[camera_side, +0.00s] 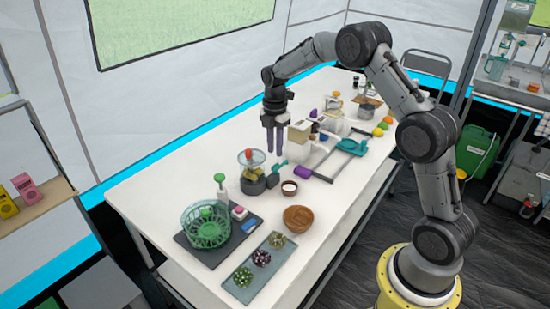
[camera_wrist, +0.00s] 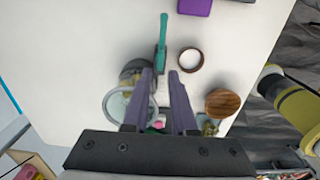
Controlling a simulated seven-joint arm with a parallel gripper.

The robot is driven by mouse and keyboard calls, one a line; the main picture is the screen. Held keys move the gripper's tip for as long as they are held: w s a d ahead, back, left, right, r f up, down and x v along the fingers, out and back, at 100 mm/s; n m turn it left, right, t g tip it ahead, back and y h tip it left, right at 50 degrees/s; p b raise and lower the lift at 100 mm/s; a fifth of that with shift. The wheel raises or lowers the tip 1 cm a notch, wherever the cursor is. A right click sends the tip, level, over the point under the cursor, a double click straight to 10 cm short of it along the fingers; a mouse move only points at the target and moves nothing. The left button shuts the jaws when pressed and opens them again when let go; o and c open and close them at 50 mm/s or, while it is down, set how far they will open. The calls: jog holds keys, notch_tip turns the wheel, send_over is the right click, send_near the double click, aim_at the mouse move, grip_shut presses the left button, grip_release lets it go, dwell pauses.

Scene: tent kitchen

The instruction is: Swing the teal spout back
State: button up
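The teal spout (camera_side: 280,164) sticks out from a small machine with a clear bowl (camera_side: 251,158) and a dark base (camera_side: 253,184). In the wrist view the teal spout (camera_wrist: 162,35) points away from my gripper, toward the top of the picture. The machine's round clear bowl (camera_wrist: 114,106) lies left of my fingers there, and my left finger hides part of it. My gripper (camera_side: 275,152) points down above the table by the machine, with its purple fingers apart and nothing seen between them. It also shows in the wrist view (camera_wrist: 161,73).
A small white-topped cup (camera_side: 289,188) and a wooden bowl (camera_side: 298,218) stand near the spout. A purple block (camera_side: 303,173) lies farther along the table. A green basket (camera_side: 207,224) on a dark mat and a tray of spiky balls (camera_side: 242,276) stand at the near end.

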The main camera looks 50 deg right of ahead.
notch_tip(320, 180, up, 8)
jog(key=shift+r, duration=0.25)
jog(key=shift+a, duration=0.1)
notch_tip(320, 180, up, 5)
jog(key=t, duration=0.1)
send_over(275, 165)
jog(key=a, duration=0.2)
jog(key=s+a+r+m+t, duration=0.1)
jog(key=s+a+r, duration=0.3)
jog(key=s+r, duration=0.2)
jog(key=s+a+r+t, duration=0.2)
jog(key=s+a+r, duration=0.2)
jog(key=s+r, duration=0.25)
jog(key=s+a+f+m, duration=0.2)
jog(key=s+f+m, duration=0.2)
jog(key=s+m, duration=0.4)
jog(key=s+a+f+m+t, duration=0.1)
jog(key=s+a+f+m, duration=0.1)
jog(key=s+f+m, duration=0.3)
jog(key=s+m, duration=0.4)
jog(key=s, duration=0.2)
jog(key=shift+s+f+t, duration=0.2)
jog(key=shift+s+t, duration=0.1)
jog(key=shift+s, duration=0.05)
